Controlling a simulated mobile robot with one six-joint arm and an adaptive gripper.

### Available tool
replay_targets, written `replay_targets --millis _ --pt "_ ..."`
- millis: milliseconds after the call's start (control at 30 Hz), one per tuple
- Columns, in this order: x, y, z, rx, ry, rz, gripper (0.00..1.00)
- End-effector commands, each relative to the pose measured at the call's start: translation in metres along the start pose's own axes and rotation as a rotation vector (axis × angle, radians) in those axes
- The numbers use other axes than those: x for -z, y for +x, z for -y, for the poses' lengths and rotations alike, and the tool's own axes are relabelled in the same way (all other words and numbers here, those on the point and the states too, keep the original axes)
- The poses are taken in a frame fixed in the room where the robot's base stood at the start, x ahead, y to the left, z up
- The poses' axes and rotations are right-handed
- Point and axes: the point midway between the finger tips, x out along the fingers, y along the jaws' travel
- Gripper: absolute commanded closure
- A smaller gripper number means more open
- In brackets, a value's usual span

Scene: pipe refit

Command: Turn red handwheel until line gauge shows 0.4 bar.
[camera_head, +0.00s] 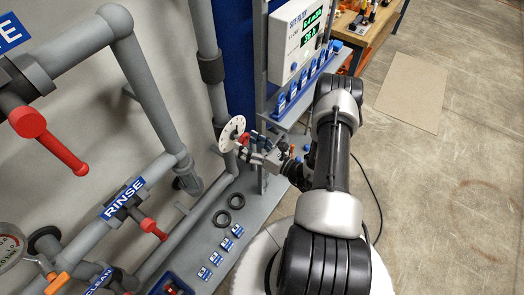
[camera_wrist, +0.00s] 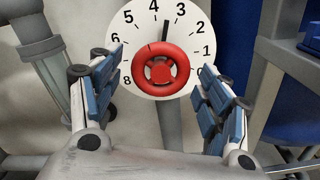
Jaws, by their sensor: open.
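The red handwheel (camera_wrist: 161,72) sits in front of a white numbered dial (camera_wrist: 137,30) in the wrist view. A black mark on the dial lies between 4 and 3. In the head view the dial (camera_head: 230,132) stands on a grey pipe, with only a bit of the handwheel (camera_head: 244,138) showing. My gripper (camera_wrist: 162,65) is open, with one blue-padded finger left of the handwheel and one right of it; contact is not visible. In the head view my gripper (camera_head: 252,149) is close to the dial. A round gauge (camera_head: 8,248) is cut off at the left edge; its reading is unclear.
A red-handled valve (camera_head: 55,143) and the RINSE valve (camera_head: 150,228) sit on pipes at left. A panel with green digits (camera_head: 310,30) stands behind my arm. Black rings (camera_head: 222,218) and blue parts (camera_head: 217,258) lie on the grey ledge. The floor at right is mostly clear.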

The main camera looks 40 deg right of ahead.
Motion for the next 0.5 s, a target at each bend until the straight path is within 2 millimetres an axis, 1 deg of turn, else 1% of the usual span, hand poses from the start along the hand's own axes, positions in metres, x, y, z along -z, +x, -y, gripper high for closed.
replay_targets --millis 33,200,333,500 --pt "-0.001 -0.013 0.003 0.008 0.003 0.002 0.29" --pt "-0.001 -0.051 0.002 0.008 0.002 0.003 0.29" --pt "0.0 -0.072 0.001 0.006 0.002 0.002 0.29" --pt "0.0 -0.087 0.001 0.003 0.001 0.0 0.29"
